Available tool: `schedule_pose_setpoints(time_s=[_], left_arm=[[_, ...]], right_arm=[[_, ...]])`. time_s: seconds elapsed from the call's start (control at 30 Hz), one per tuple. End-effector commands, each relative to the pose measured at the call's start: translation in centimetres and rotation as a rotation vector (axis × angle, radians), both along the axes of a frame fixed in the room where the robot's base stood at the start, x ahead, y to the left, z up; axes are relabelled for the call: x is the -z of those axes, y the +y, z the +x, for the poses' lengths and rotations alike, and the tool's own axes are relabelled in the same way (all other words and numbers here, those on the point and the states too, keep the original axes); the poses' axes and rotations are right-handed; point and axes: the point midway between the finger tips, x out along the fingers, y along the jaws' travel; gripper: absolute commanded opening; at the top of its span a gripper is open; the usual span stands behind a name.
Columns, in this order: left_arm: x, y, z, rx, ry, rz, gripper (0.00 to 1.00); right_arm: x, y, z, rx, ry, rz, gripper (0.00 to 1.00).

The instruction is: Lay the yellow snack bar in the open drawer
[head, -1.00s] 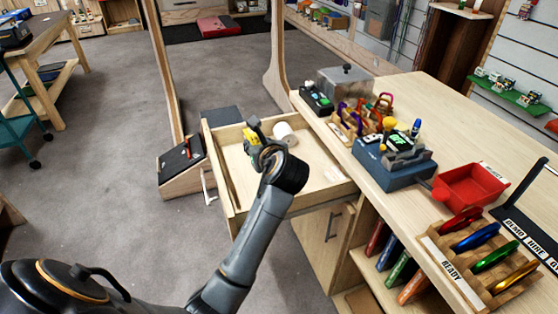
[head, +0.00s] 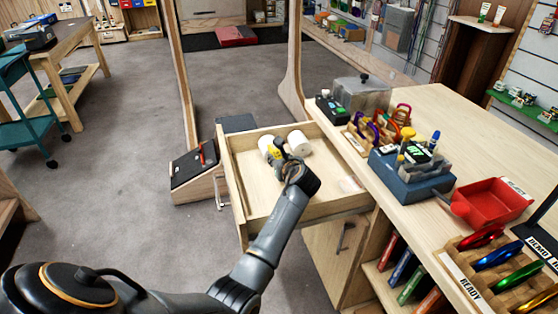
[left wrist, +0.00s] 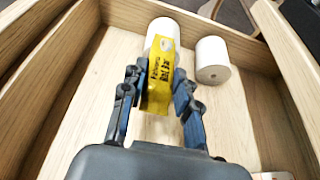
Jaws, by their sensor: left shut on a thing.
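The yellow snack bar (left wrist: 160,82) is held between the fingers of my left gripper (left wrist: 156,98), seen in the left wrist view. In the head view the bar (head: 275,153) shows as a small yellow patch by my left gripper (head: 284,160). The gripper is inside the outline of the open drawer (head: 262,193), over its back half. The bar's far end overlaps a white roll in the wrist view; I cannot tell whether it touches the roll or the drawer floor. My right gripper is not in view.
Two white rolls stand or lie in the drawer, one at the right (left wrist: 213,60) and one behind the bar (left wrist: 163,30).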

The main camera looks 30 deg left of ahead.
Motion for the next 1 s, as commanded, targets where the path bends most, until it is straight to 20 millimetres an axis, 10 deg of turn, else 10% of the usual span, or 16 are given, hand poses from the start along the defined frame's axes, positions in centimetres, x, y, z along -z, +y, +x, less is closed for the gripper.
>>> schedule_pose_setpoints(time_s=[0.57, 0.6, 0.7, 1.0], left_arm=[[1.16, -0.01, 0.02, 0.000, -0.001, 0.002, 0.00], [1.25, -0.02, 0.02, 0.001, -0.002, 0.001, 0.33], [1.22, -0.03, 0.03, 0.001, -0.002, 0.001, 0.53], [1.16, -0.03, 0.03, 0.000, -0.003, 0.000, 0.53]], right_arm=[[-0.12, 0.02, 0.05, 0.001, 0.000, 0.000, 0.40], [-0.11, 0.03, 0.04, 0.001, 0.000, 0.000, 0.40], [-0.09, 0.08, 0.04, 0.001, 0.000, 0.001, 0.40], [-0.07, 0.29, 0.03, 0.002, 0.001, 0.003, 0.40]])
